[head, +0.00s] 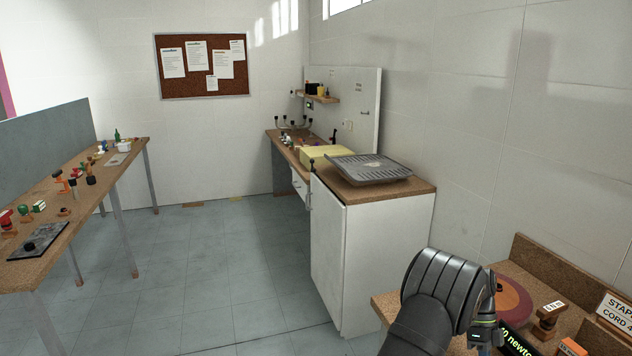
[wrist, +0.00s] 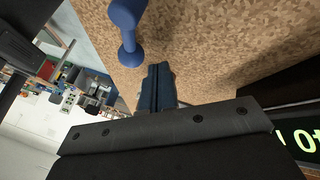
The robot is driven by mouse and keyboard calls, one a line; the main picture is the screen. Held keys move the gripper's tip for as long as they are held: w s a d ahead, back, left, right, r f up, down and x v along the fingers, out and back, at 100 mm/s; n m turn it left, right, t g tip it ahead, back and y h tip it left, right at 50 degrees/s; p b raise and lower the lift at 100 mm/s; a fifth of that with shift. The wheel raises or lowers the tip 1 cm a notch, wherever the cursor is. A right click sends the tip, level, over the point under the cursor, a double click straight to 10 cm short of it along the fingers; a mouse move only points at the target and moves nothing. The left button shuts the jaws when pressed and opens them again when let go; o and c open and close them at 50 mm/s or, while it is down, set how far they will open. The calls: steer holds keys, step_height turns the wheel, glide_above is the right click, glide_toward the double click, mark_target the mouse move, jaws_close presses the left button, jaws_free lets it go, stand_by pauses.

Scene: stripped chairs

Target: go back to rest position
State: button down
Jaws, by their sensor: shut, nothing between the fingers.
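My gripper shows in the wrist view (wrist: 157,88), its two dark blue fingers pressed together with nothing between them. The fingers point over a speckled brown board or tabletop (wrist: 220,50). A blue knobbed object (wrist: 127,20) stands just ahead and left of the fingertips, apart from them. In the head view my dark arm reaches in at the lower right, over the near bench (head: 392,304); the fingertips cannot be made out there.
On the near bench are a reddish-brown round disc (head: 508,298), a wooden stamp (head: 549,315) and a labelled box (head: 617,310). A white cabinet (head: 345,262) carries a grey tray (head: 368,168). A table with small items (head: 70,262) stands left. The middle floor (head: 215,260) is clear.

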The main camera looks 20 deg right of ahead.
steer(key=shift+w+d, duration=0.2)
steer(key=shift+w, duration=0.3)
steer(key=shift+w+d, duration=0.2)
steer(key=shift+w, duration=0.25)
steer(key=n, duration=0.1)
steer(key=w+n+h, duration=0.1)
steer(key=n+h, duration=0.1)
steer(key=shift+w+d+n, duration=0.2)
steer(key=shift+w+n, duration=0.1)
steer(key=shift+n, duration=0.1)
steer(key=w+n+h, duration=0.1)
steer(key=n, duration=0.1)
steer(key=w+n+h, duration=0.1)
steer(key=n+h, duration=0.1)
steer(key=n, duration=0.1)
steer(key=shift+w, duration=0.2)
